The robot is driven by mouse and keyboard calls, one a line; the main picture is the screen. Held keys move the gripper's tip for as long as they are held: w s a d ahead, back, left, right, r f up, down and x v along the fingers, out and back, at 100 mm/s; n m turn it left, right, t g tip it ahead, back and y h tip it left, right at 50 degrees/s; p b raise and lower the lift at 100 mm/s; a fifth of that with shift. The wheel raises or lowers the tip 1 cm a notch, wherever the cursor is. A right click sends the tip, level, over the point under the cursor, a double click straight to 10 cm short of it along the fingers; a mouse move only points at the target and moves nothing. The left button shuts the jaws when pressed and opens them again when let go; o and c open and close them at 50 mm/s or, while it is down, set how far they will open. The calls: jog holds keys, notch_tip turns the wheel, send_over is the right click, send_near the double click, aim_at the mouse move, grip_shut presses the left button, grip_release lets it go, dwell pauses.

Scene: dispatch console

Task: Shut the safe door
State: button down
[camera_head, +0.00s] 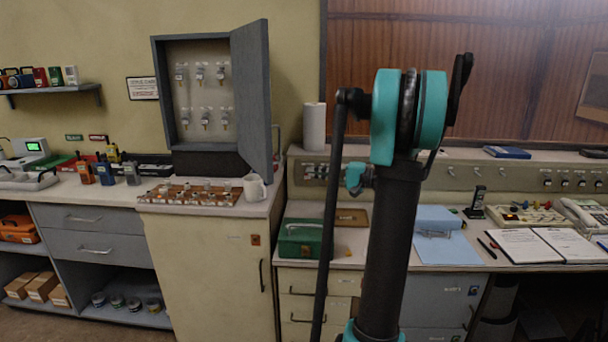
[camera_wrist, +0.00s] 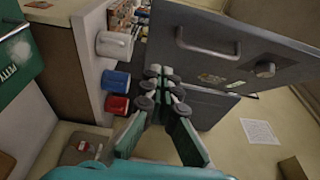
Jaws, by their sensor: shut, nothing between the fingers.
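The grey wall safe (camera_head: 199,88) holds rows of keys on hooks. Its grey door (camera_head: 252,92) stands wide open, swung out at the right of the safe. In the wrist view the door (camera_wrist: 225,48) fills the top right, with a bar handle and a round knob on its face. My gripper (camera_wrist: 162,82) is shut and empty, its fingertips in front of the lower left of the door in that view. I cannot tell whether they touch it. In the head view my own arm stands in front and I cannot make out the fingers.
A white mug (camera_wrist: 114,44), a blue mug (camera_wrist: 116,79) and a red mug (camera_wrist: 117,104) stand along the counter near my fingers. The white mug also shows in the head view (camera_head: 254,187). A green cash box (camera_head: 301,238) sits on the lower desk.

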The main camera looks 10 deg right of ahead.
jog(key=w+a, duration=0.3)
jog(key=a, duration=0.8)
jog(key=shift+w+a, duration=0.25)
jog(key=shift+w, duration=0.1)
